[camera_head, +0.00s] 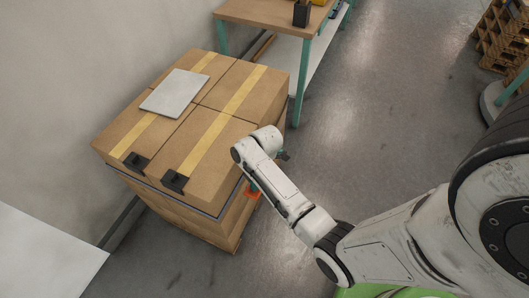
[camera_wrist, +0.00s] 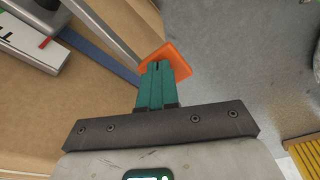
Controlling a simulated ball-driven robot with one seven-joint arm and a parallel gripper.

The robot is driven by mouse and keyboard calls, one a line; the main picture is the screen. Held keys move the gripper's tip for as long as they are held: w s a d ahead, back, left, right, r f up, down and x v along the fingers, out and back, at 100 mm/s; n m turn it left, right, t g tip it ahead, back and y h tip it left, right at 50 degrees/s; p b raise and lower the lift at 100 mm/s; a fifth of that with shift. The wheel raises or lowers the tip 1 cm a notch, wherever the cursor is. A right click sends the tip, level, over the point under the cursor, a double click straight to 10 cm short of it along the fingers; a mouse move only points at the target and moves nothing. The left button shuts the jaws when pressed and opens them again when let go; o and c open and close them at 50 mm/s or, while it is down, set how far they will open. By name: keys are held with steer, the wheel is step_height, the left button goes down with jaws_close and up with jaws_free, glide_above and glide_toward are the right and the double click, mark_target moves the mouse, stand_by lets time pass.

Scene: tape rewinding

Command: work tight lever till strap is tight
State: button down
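In the wrist view my gripper (camera_wrist: 157,68) points at an orange piece (camera_wrist: 176,63) beside the cardboard boxes. Its two teal fingers are close together, and their tips overlap the orange piece. I cannot tell whether the fingers grip it. A blue strap (camera_wrist: 92,55) runs along the boxes at the upper left, near a grey metal part (camera_wrist: 105,28). In the head view the strap (camera_head: 165,191) goes around the stacked boxes (camera_head: 215,150). The orange piece (camera_head: 254,191) shows at the boxes' right side, partly behind my arm. The fingers are mostly hidden there.
A grey flat panel (camera_head: 175,93) lies on top of the boxes. Two black corner pieces (camera_head: 175,181) sit at their front edge. A wooden table (camera_head: 275,15) with teal legs stands behind. The floor (camera_head: 365,110) to the right is clear. Pallets (camera_head: 500,40) stand at the far right.

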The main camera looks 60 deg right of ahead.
steer(key=shift+s+d+b+x, duration=0.15)
steer(key=shift+b+x, duration=0.45)
steer(key=shift+x, duration=0.3)
steer(key=shift+s+d+b+x, duration=0.1)
steer(key=shift+d+b+x, duration=0.1)
steer(key=shift+b+x, duration=0.6)
steer(key=shift+s+d+b+x, duration=0.15)
steer(key=shift+b+x, duration=0.3)
steer(key=shift+x, duration=0.6)
steer(key=p+v, duration=0.3)
steer(key=a+p+v, duration=0.1)
steer(key=p+v, duration=0.2)
steer(key=w+p+v, duration=0.1)
steer(key=p+v, duration=0.2)
steer(key=p, duration=0.1)
steer(key=shift+w+a+r, duration=0.1)
steer(key=shift+a+r, duration=0.25)
steer(key=shift+f, duration=0.1)
steer(key=shift+s+d+f+b+x, duration=0.25)
steer(key=shift+s+d+b+x, duration=0.45)
steer(key=shift+b+x, duration=3.55)
steer(key=p+v, duration=0.3)
steer(key=w+a+p+v, duration=0.1)
steer(key=p+v, duration=0.1)
steer(key=p, duration=0.2)
steer(key=p+v, duration=0.3)
steer(key=shift+w+a+r, duration=0.15)
steer(key=shift+a+r, duration=0.05)
steer(key=shift+r, duration=0.35)
steer(key=shift+f, duration=0.15)
